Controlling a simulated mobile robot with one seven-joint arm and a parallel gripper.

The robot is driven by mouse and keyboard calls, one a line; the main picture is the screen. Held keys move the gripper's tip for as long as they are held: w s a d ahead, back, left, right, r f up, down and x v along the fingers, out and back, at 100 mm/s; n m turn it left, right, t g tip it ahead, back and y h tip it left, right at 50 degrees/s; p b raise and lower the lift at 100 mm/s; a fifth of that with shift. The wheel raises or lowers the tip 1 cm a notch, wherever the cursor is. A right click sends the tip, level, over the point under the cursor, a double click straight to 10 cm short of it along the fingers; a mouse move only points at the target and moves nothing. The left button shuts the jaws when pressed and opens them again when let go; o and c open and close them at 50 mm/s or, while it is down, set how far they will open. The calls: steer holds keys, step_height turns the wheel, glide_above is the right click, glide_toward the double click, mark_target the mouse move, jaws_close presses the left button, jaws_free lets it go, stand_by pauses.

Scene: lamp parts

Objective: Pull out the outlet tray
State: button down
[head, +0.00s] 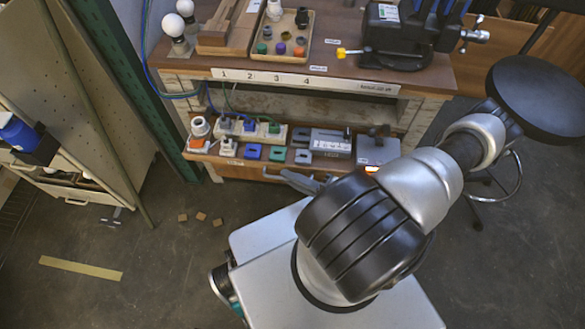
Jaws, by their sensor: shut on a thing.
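The outlet tray (232,162) is the wooden shelf-like tray low in the bench. It holds white sockets, blue and green blocks and grey boxes. Its right part is partly hidden by my arm. My gripper (284,175) shows only in part, as a small dark grey shape at the tray's front edge, left of my arm. It appears shut on the tray's front handle, which is too small and covered to make out clearly.
The workbench (435,78) carries a parts tray (282,52), bulbs and a black vise (398,35). A black stool (540,95) stands right. A pegboard cabinet (75,90) stands left. Small wooden blocks (200,216) and a yellow floor strip (80,268) lie on otherwise open floor.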

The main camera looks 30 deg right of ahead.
stand_by(0.3)
steer(key=c, duration=1.9)
jaws_free()
steer(key=shift+o, duration=0.2)
steer(key=shift+s+d, duration=0.1)
steer(key=shift+s, duration=0.05)
steer(key=v, duration=1.7)
steer(key=shift+s, duration=0.15)
